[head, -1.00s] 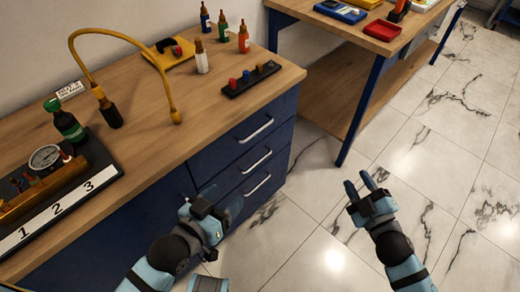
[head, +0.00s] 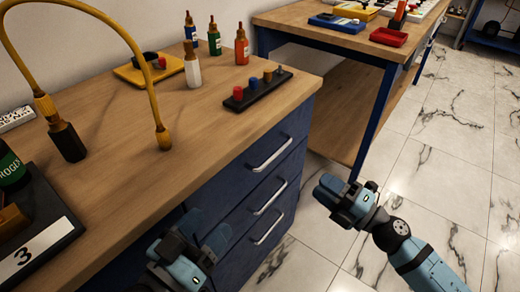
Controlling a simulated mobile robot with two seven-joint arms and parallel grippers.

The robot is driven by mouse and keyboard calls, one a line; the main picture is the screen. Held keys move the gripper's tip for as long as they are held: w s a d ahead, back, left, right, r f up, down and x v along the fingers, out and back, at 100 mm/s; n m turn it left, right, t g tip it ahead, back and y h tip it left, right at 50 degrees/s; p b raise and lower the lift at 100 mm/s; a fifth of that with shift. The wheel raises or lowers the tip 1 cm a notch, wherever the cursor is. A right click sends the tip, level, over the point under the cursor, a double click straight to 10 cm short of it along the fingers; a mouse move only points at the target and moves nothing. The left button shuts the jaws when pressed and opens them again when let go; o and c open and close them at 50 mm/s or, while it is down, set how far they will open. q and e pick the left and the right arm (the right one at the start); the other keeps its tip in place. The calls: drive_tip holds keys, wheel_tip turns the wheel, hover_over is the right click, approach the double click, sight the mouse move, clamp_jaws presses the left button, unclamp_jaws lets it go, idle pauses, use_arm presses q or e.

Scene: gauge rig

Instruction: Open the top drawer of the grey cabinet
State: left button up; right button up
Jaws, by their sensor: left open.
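The cabinet under the wooden worktop looks dark blue, not grey, in the head view. Its top drawer (head: 238,172) is closed, with a silver bar handle (head: 272,154). Two more closed drawers with like handles are below it. My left gripper (head: 203,229) is open and empty, in front of the cabinet, left of and lower in the picture than the top handle, apart from it. My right gripper (head: 322,190) is to the right of the drawers, over the floor, touching no handle. Its fingers overlap in view, so its opening is unclear.
The worktop (head: 120,195) carries a black rack (head: 258,92) of coloured plugs, several small bottles, a yellow tray (head: 148,68) and a bent yellow hose (head: 92,18). A second blue-legged table (head: 345,42) stands at the back right. The tiled floor before the drawers is open.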

sight(276, 152)
drive_tip(key=x, duration=1.4)
drive_tip(key=shift+f, duration=0.1)
drive_tip(key=shift+c, duration=0.4)
clamp_jaws()
